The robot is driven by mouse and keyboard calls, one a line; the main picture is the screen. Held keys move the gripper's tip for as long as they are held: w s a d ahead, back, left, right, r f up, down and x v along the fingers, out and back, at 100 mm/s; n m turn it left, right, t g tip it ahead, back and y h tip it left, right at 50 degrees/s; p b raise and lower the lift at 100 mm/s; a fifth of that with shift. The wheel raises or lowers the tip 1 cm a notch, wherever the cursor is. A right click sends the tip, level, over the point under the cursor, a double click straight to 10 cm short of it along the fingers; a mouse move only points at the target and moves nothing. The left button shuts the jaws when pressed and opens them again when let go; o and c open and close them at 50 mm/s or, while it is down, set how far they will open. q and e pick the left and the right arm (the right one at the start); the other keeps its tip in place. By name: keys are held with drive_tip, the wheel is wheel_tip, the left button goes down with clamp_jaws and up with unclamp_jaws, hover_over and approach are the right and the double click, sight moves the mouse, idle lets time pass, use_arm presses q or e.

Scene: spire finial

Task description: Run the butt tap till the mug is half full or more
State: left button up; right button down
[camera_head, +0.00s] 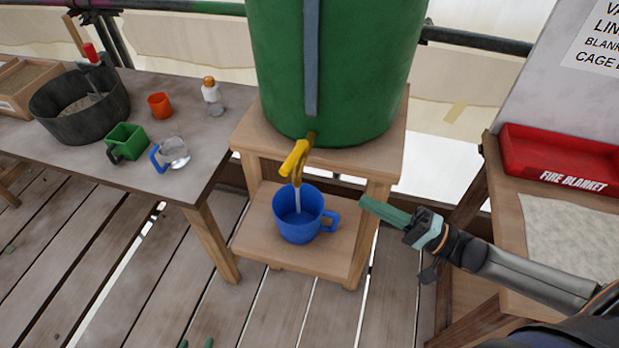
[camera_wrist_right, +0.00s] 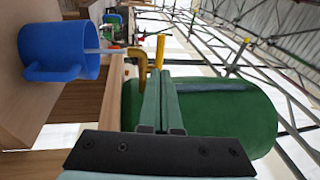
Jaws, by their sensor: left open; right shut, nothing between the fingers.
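The green water butt (camera_head: 335,70) stands on a wooden stand, with a brass tap (camera_head: 298,172) low on its front. The tap's yellow lever (camera_head: 294,157) is turned sideways, and a pale stream of water (camera_head: 297,200) falls into the mug. The blue mug (camera_head: 298,228) stands upright on the lower shelf, handle to the right; its water level is hard to tell. My right gripper (camera_head: 366,204) is shut and empty, right of the mug and apart from it. In the right wrist view the mug (camera_wrist_right: 62,52) and tap (camera_wrist_right: 140,65) also show.
The left table (camera_head: 75,165) holds a black tub (camera_head: 80,105), a green cup (camera_head: 126,141), a clear mug with blue handle (camera_head: 172,153), an orange cup (camera_head: 160,105) and a bottle (camera_head: 212,95). A red fire blanket box (camera_head: 560,165) is at right. The stand's legs flank the shelf.

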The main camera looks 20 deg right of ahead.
sight(294, 158)
use_arm(q)
drive_tip(key=shift+r+p, duration=0.7)
drive_tip(key=shift+p, duration=0.05)
use_arm(e)
drive_tip(key=x, duration=1.4)
use_arm(q)
drive_tip(key=shift+d, duration=0.1)
use_arm(e)
drive_tip(key=shift+a, duration=0.1)
